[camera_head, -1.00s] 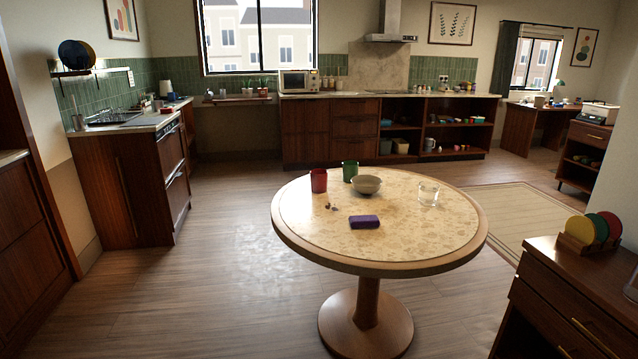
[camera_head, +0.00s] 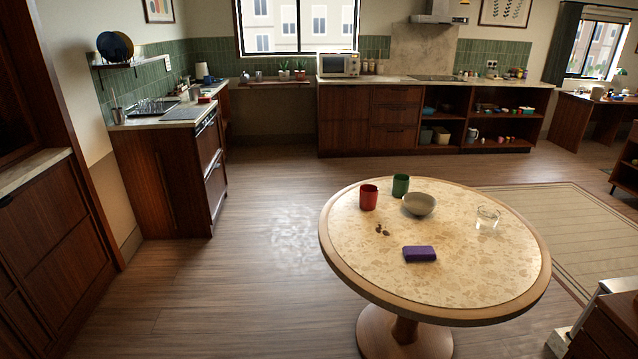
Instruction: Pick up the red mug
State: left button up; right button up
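A red mug (camera_head: 368,197) stands upright on the round table (camera_head: 470,292), near its far left edge. A green mug (camera_head: 400,185) stands just to its right and slightly behind. A grey bowl (camera_head: 419,204) is right of the red mug. No handle can be made out on the red mug. Neither of my grippers is in view.
On the table are a purple block (camera_head: 419,253), small brown bits (camera_head: 382,230) and a clear glass (camera_head: 487,217). Open wooden floor (camera_head: 250,255) lies left of the table. A counter (camera_head: 165,175) stands at the left and a dark cabinet (camera_head: 606,325) at the lower right.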

aim_at(367, 196)
jog(key=i+j+u, duration=0.3)
jog(key=i, duration=0.45)
jog(key=i+u, duration=0.3)
jog(key=i, duration=0.5)
jog(key=i+z, duration=0.25)
jog(key=i, duration=0.2)
jog(key=i+j+z, duration=0.25)
jog(key=i, duration=0.2)
jog(key=i+j+z, duration=0.1)
jog(key=i+z, duration=0.15)
jog(key=i, duration=0.2)
